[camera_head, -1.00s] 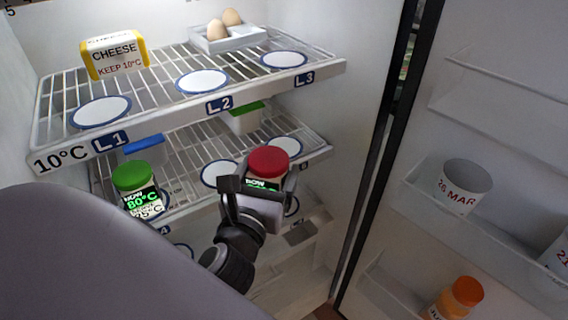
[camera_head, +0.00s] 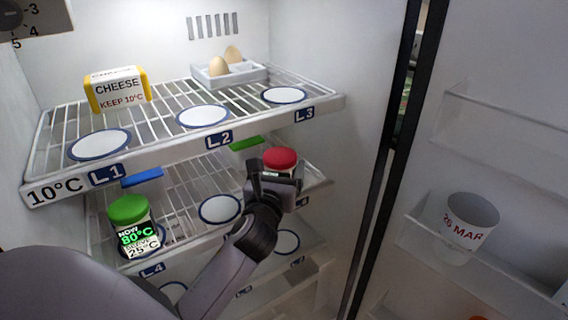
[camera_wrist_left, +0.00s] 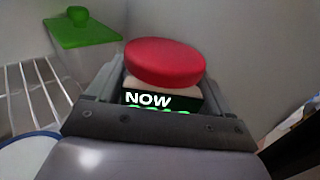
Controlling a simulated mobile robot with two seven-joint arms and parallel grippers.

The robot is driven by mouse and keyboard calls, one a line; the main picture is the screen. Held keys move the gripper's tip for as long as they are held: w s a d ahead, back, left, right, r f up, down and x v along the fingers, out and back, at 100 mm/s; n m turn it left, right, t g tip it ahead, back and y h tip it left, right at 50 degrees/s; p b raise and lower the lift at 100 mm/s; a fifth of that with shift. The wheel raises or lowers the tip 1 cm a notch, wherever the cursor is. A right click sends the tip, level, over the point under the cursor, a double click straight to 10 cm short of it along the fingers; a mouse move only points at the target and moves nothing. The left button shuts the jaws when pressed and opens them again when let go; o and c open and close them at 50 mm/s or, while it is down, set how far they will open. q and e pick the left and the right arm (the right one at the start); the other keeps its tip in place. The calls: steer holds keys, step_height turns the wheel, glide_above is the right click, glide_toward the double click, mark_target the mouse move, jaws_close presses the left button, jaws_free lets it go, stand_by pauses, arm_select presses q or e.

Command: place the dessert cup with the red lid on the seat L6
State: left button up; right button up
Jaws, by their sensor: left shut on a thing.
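The dessert cup with the red lid (camera_head: 280,158) is held upright in my left gripper (camera_head: 275,178), at the right end of the middle shelf. In the left wrist view, the red lid (camera_wrist_left: 163,62) and a black label reading NOW show between the fingers (camera_wrist_left: 150,115). Seat L6 is hidden behind the cup and gripper; a partly covered label (camera_head: 303,202) shows on the shelf edge there. I cannot tell whether the cup touches the shelf. My right gripper is not in view.
A green-lidded cup (camera_head: 128,212) stands on seat L4 at left. The middle seat (camera_head: 220,209) beside my arm is empty. The upper shelf (camera_head: 160,155) overhangs closely. A green-lidded box (camera_wrist_left: 82,30) stands behind. The fridge door (camera_head: 500,130) is open at right.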

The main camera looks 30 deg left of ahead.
arm_select(q)
steer(key=shift+w+a+r, duration=0.1)
steer(key=shift+w+a, duration=0.15)
steer(key=shift+w, duration=0.3)
steer(key=x, duration=0.2)
steer(key=shift+w+a, duration=0.1)
steer(key=shift+w, duration=0.2)
steer(key=shift+w+a+f+b, duration=0.1)
steer(key=shift+w+f+b, duration=0.15)
steer(key=shift+f+b, duration=0.4)
steer(key=shift+f, duration=0.1)
steer(key=shift+f, duration=0.2)
steer(key=o, duration=1.1)
steer(key=shift+r, duration=0.1)
steer(key=v, duration=1.2)
steer(key=shift+p, duration=0.4)
